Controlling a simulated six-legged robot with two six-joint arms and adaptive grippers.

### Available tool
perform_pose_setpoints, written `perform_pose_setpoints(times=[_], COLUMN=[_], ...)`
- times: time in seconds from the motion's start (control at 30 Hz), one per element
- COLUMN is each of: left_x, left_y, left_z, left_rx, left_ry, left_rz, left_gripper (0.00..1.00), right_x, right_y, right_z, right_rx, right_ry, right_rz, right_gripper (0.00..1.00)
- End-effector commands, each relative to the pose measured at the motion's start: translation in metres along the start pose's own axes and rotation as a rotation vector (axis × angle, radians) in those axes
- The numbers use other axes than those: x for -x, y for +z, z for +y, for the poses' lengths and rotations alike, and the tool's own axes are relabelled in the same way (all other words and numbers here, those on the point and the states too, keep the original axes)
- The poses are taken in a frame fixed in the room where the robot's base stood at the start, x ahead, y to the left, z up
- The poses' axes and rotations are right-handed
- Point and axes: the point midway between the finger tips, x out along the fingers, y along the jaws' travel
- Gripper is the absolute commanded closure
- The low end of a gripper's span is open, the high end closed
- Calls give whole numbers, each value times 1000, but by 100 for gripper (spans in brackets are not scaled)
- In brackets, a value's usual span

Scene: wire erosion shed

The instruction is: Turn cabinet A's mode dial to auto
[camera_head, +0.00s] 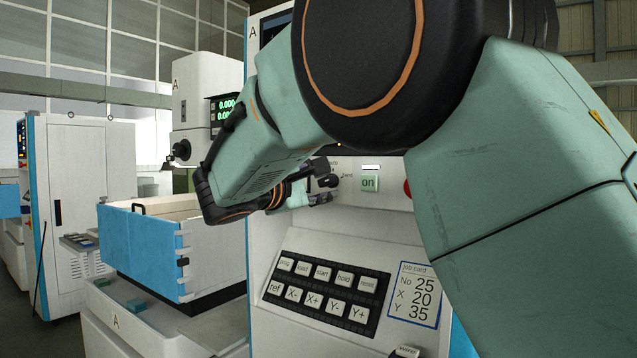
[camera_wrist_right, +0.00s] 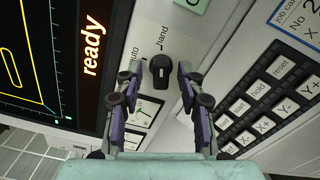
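Cabinet A (camera_head: 335,225) has a white front panel, with a letter A at its upper left. In the right wrist view, its black mode dial (camera_wrist_right: 160,72) sits between my right gripper's fingertips (camera_wrist_right: 160,80). Labels "auto" and "hand" are beside the dial, and its narrow end seems to point towards "hand". The fingers are apart on either side; I see no clear contact. In the head view my right gripper (camera_head: 317,188) is at the panel, left of the green "on" button (camera_head: 369,184), and largely covers the dial area. My left gripper is not in view.
A keypad (camera_head: 326,289) and a job card (camera_head: 413,294) are on the sloping panel below. A red button (camera_head: 407,188) is partly hidden by my arm. The screen (camera_wrist_right: 50,60) reads "ready". A blue-walled tank (camera_head: 140,250) stands to the left.

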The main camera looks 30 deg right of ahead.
Motion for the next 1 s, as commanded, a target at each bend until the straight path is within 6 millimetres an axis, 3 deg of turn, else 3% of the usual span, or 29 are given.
perform_pose_setpoints(times=[0.5, 1.0], left_x=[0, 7], left_y=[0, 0], left_z=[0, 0], left_rx=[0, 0], left_ry=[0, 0], left_rz=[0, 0], left_gripper=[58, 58], right_x=[-1, -2], right_y=[0, 0], right_z=[0, 2], right_rx=[0, 56], right_ry=[0, 2], right_rz=[1, 2], right_gripper=[100, 100])
